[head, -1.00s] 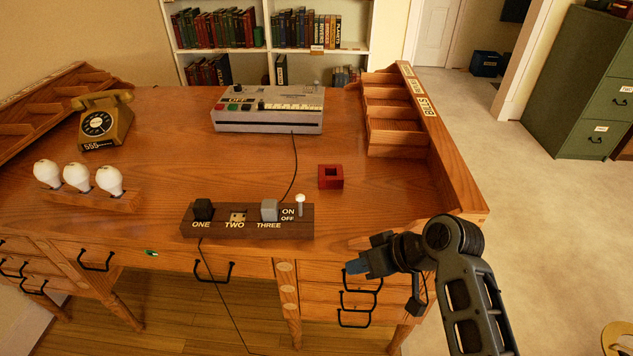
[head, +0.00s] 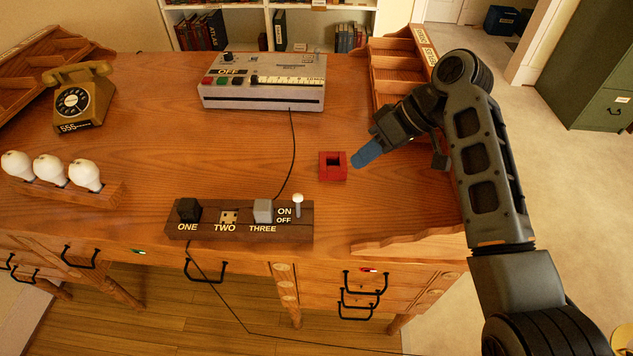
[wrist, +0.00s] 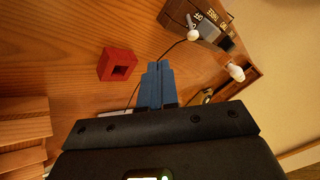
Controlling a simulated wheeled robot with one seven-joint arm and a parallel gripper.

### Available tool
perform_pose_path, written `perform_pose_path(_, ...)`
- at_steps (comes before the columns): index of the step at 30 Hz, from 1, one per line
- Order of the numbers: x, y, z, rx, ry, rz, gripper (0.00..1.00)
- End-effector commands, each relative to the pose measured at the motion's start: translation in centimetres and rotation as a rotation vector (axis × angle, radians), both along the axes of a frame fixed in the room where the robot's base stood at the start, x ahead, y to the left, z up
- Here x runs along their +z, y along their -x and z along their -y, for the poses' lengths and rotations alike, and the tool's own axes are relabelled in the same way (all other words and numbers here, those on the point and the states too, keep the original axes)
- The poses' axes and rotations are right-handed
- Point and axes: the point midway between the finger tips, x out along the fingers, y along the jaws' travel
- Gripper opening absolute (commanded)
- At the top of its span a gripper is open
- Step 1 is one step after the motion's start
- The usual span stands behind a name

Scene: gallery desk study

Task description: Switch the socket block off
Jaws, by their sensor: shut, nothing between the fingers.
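The dark wooden socket block (head: 240,232) lies near the desk's front edge, with positions marked ONE, TWO and THREE. A black plug (head: 188,209) is at ONE, and a grey plug (head: 263,210) at THREE. TWO shows a bare socket plate. Its white-knobbed lever (head: 298,200) stands up at the right end beside the ON and OFF labels. The block (wrist: 175,12) and the knob (wrist: 193,35) also show in the wrist view. My gripper (head: 362,156) is shut and empty, its blue fingers above the desk, right of and beyond the lever, apart from it. It also shows in the wrist view (wrist: 158,70).
A red square block with a hollow (head: 333,167) sits close left of my fingers. A grey machine (head: 265,83) with a cord stands behind. White bulbs in a rack (head: 70,190) and a telephone (head: 80,100) are at left. Wooden pigeonholes (head: 397,75) line the right.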

Motion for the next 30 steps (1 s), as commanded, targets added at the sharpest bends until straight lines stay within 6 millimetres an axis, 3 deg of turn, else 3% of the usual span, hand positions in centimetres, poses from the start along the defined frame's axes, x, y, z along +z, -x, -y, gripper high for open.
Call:
perform_pose_path(8, -1.6, 0.0, -1.2, 0.001, 0.0, -0.003, 0.0)
perform_pose_path(21, -8.3, -0.1, -6.2, 0.0, 0.001, -0.003, 0.0)
perform_pose_path(30, -7.3, 1.9, -8.9, 0.0, -0.001, 0.001, 0.0)
